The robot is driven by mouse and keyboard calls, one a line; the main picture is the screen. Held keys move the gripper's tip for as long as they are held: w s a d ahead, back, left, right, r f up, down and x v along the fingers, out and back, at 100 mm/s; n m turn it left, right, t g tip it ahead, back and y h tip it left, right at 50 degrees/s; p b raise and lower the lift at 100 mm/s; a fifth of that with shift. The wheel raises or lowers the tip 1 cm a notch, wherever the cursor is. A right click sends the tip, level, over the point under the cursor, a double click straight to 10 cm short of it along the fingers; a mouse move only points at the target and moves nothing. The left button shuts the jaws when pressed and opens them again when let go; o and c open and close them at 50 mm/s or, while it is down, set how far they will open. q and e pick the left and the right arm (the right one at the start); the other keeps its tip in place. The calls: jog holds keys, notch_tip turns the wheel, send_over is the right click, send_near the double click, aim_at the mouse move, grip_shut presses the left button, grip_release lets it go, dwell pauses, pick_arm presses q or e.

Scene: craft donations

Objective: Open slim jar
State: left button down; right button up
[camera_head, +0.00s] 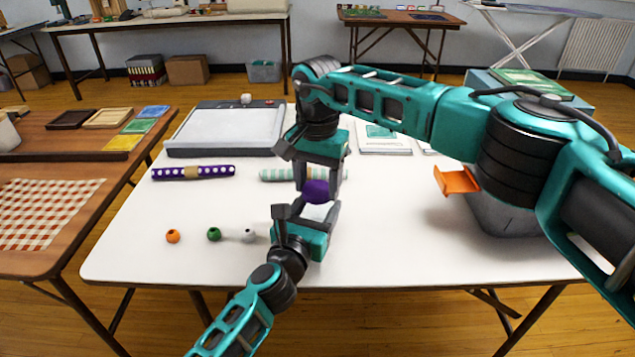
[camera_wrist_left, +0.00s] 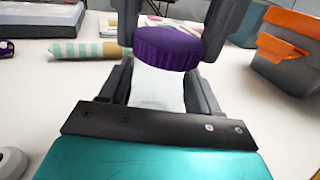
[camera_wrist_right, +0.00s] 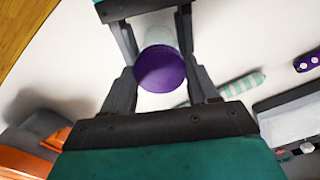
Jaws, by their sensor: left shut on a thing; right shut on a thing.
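The slim jar is upright between my two grippers above the white table. Its purple lid (camera_head: 316,191) also shows in the left wrist view (camera_wrist_left: 166,47) and from above in the right wrist view (camera_wrist_right: 160,69). Its pale, clear body (camera_wrist_left: 158,88) is below the lid. My left gripper (camera_head: 308,211) is shut on the jar body from the front. My right gripper (camera_head: 322,180) comes from above and behind and is shut on the purple lid. The lid appears to sit on top of the body; whether there is a gap between them I cannot tell.
A mint-striped roll (camera_head: 280,174) and a purple dotted roll (camera_head: 193,172) lie behind. A paper trimmer (camera_head: 225,130) stands at back left. A grey bin (camera_head: 500,215) with orange handles stands right.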

aim_at(318, 189)
jog(key=shift+r, duration=0.9)
jog(key=shift+r, duration=2)
pick_arm(q)
jog(key=shift+c, duration=0.8)
grip_release()
